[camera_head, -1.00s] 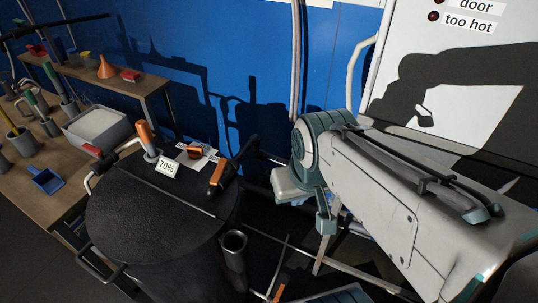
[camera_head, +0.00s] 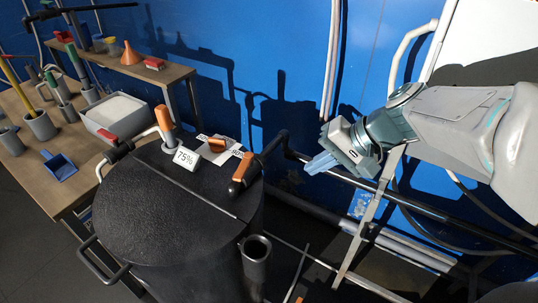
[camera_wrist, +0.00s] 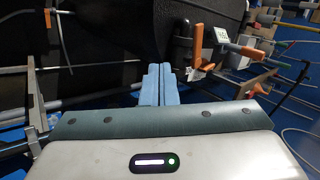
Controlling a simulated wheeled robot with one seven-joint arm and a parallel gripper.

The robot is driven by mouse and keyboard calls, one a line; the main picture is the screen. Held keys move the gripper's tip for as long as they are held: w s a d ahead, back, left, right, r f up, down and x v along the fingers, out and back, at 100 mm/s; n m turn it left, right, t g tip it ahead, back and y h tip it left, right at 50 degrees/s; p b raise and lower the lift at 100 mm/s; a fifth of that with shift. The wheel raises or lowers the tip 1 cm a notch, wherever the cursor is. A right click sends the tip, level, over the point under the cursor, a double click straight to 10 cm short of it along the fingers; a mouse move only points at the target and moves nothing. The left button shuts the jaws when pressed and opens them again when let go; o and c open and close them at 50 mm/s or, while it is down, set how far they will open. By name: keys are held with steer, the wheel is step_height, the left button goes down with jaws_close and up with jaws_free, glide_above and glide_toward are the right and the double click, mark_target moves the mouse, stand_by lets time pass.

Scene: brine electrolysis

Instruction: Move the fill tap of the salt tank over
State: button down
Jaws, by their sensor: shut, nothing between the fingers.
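The salt tank (camera_head: 165,215) is a black drum with a dark lid, left of centre in the head view. An orange-handled black lever (camera_head: 242,172) lies at its right rim by a black pipe. A red-handled lever (camera_head: 106,140) is at the left rim. An upright orange handle (camera_head: 164,120) stands at the back, beside a sign reading 75% (camera_head: 187,158). I cannot tell for certain which is the fill tap. My gripper (camera_head: 320,163) is shut and empty, right of the tank and apart from it.
A black pipe (camera_head: 400,207) runs along the blue wall behind my gripper, with a slanting metal strut (camera_head: 370,220) below. A grey tube (camera_head: 256,260) stands at the tank's front right. A wooden bench (camera_head: 30,165) with a grey tray (camera_head: 116,112) is at the left.

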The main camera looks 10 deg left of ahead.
steer(key=w+a+y, duration=0.1)
steer(key=w+a, duration=0.1)
steer(key=p, duration=0.1)
glide_toward(244, 166)
steer(key=a+f, duration=0.3)
steer(key=f, duration=0.2)
steer(key=shift+s+f, duration=0.25)
steer(key=shift+f, duration=0.1)
steer(key=shift+f, duration=0.1)
